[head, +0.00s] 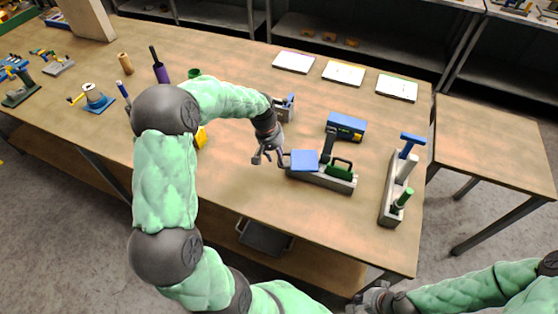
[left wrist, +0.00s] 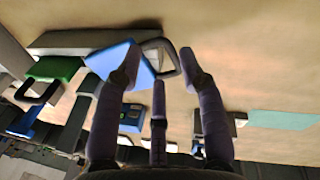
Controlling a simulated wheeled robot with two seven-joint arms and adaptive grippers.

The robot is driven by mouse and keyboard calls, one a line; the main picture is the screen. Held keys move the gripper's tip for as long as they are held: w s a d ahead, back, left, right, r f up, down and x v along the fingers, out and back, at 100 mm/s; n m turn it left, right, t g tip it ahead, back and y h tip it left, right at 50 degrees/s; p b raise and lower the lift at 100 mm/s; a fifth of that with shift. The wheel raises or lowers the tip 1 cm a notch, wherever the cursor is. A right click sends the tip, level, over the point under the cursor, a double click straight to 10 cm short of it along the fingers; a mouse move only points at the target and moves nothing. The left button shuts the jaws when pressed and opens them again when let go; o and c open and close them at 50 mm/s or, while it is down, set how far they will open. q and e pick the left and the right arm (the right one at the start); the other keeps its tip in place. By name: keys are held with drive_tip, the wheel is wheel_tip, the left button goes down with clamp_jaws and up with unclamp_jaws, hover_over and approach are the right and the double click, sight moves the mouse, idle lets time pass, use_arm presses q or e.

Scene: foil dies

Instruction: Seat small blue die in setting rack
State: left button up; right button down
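A small blue die (head: 304,160) with a dark loop handle is at the left end of a long grey rack (head: 318,180); its handle points left. I cannot tell whether it sits in a slot. A green die (head: 343,169) with a loop handle is at the rack's right end. My left gripper (head: 268,157) is just left of the blue die. In the left wrist view, its fingers (left wrist: 160,75) are spread, with the handle (left wrist: 162,56) between their tips and the blue die (left wrist: 116,62) beyond the left finger. My right gripper (head: 372,297) is at the bottom edge, its fingers unclear.
A dark post (head: 328,144) stands behind the rack, with a blue box (head: 346,126) beyond. Another grey rack (head: 388,205) with blue- and green-handled tools stands at right. White plates (head: 343,73) lie along the back. The table front by the rack is clear.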

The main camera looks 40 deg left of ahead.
use_arm(q)
wheel_tip(320, 180, up, 7)
drive_tip(key=s+a+p, duration=0.1)
idle(0.7)
